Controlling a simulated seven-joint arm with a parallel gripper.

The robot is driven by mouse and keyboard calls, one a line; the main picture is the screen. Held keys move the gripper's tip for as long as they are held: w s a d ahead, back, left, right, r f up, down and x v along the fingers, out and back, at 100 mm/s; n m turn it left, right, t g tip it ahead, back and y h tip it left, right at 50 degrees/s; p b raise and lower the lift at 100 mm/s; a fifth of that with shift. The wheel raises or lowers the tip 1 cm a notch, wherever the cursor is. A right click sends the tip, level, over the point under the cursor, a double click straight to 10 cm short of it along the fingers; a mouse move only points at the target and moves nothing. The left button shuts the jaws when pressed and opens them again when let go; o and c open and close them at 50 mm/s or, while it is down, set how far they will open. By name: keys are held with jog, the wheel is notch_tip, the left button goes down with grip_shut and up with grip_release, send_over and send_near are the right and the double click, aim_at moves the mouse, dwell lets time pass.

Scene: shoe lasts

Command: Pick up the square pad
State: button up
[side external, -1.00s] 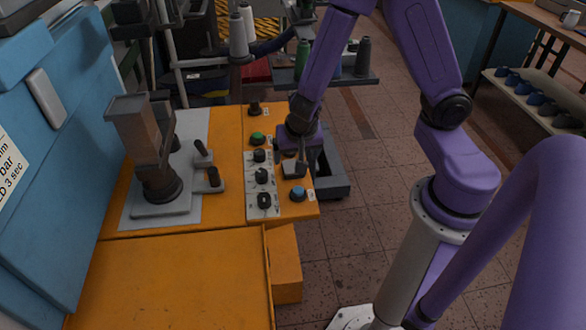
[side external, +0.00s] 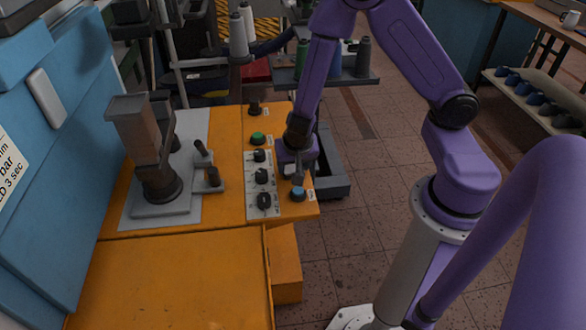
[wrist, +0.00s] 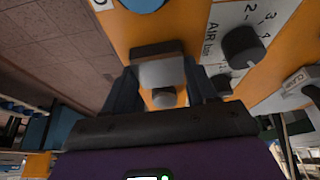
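The square pad (wrist: 160,70) is a small grey block. In the wrist view it sits between the two dark fingers of my gripper (wrist: 160,84), over the orange panel. The fingers are spread apart at its left and right edges, and contact is not clear. In the side external view my gripper (side external: 298,176) points down at the right edge of the orange bench. The pad shows there as a small light grey patch (side external: 290,170), partly hidden by the gripper.
A blue button (side external: 298,193) lies just in front of my gripper. A green button (side external: 257,138) and black knobs (side external: 261,176) on a white plate are to the left. A grey-brown press (side external: 158,185) stands further left.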

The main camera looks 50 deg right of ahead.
jog(key=shift+c, duration=1)
jog(key=shift+r, duration=0.1)
jog(key=shift+w+r, duration=0.1)
jog(key=shift+r, duration=0.7)
jog(key=s+r, duration=1.1)
jog(key=s, duration=0.3)
jog(key=shift+w+d+f+n+t+y, duration=0.2)
jog(key=shift+w+f+n+y, duration=0.4)
jog(key=shift+w+n, duration=1.35)
jog(key=shift+w+d+f+n+t+y, duration=0.35)
jog(key=shift+w+f+n, duration=0.5)
jog(key=shift+w, duration=2.15)
jog(key=shift+w+d+f+n+t+y, duration=0.1)
jog(key=shift+w+f+n+y, duration=0.55)
jog(key=shift+w+n, duration=1.3)
jog(key=shift+w+m, duration=0.5)
jog(key=shift+m, duration=0.05)
